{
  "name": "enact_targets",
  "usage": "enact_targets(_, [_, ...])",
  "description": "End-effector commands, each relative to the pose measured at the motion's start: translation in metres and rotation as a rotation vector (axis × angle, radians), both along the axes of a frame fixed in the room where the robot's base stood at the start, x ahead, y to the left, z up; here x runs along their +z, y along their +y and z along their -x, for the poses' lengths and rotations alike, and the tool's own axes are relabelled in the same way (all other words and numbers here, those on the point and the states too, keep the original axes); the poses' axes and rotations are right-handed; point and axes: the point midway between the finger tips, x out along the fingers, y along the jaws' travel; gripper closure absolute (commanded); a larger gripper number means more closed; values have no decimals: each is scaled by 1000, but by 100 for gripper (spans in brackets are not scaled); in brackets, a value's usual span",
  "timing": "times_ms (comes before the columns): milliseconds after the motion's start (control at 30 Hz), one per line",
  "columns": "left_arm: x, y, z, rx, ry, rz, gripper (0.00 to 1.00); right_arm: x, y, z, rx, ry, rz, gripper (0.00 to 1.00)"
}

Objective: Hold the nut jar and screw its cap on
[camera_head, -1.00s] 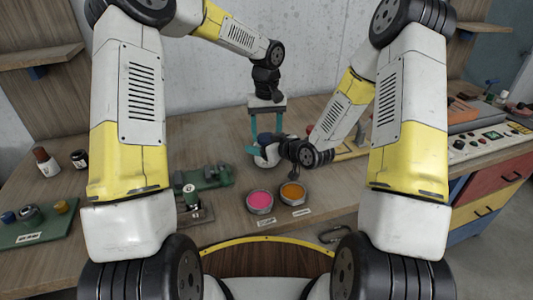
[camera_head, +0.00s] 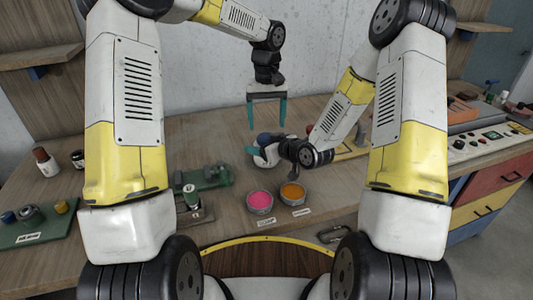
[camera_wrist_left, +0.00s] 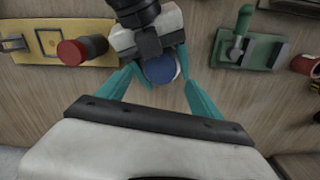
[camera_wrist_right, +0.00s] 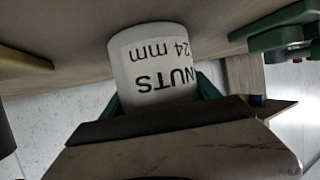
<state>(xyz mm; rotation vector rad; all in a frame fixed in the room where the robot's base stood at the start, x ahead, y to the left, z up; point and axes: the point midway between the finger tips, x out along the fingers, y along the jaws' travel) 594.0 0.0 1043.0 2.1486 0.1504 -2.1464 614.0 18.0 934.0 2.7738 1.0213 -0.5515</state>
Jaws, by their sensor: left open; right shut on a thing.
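The white nut jar (camera_wrist_right: 155,65), labelled "NUTS 24 mm", is in my right gripper, whose teal fingers (camera_wrist_right: 160,95) are shut around it. In the head view the jar (camera_head: 267,158) stands upright near the table's middle, partly hidden by my right wrist. The blue cap (camera_head: 264,139) sits on top of the jar; how tightly it is seated cannot be told. The cap (camera_wrist_left: 160,68) also shows from above in the left wrist view. My left gripper (camera_head: 267,126) is open and empty, pointing down just above the cap, with its fingers either side of it.
Two round tins, pink (camera_head: 260,199) and orange (camera_head: 292,192), stand in front of the jar. A green device (camera_head: 208,177) is to the left. A yellow plate with a red knob (camera_wrist_left: 75,52) shows in the left wrist view. A green tray (camera_head: 40,228) lies far left.

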Motion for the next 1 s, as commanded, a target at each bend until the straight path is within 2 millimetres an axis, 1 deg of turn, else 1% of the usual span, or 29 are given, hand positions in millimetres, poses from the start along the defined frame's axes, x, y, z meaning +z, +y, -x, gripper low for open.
enact_targets(100, [-1, 0, 0, 0, 1, -1, 25, 0, -1, -1, -2, -1, 0, 100])
enact_targets(133, [-1, 0, 0, 0, 0, -1, 29, 0, -1, -1, -2, -1, 0, 100])
enact_targets(267, [3, 1, 0, 50, 0, -1, 29, 0, -1, -1, -2, -1, 0, 100])
enact_targets(367, [11, 1, 0, 174, -1, -2, 29, 0, -1, -1, -2, -1, 0, 100])
enact_targets(500, [24, 0, 0, 381, 0, -2, 29, 0, -1, -1, -3, -2, 0, 100])
enact_targets(600, [30, 1, 0, 493, -1, -2, 29, 0, -1, -1, -2, -1, 0, 100])
enact_targets(667, [32, 1, 0, 535, 0, -2, 29, 0, -1, -1, -2, -1, 0, 100])
enact_targets(767, [34, 1, 0, 567, 2, -1, 29, 0, -1, -1, -2, -1, 0, 100])
enact_targets(1000, [34, 1, 0, 568, 2, -1, 29, 0, -1, -1, -2, -1, 0, 100])
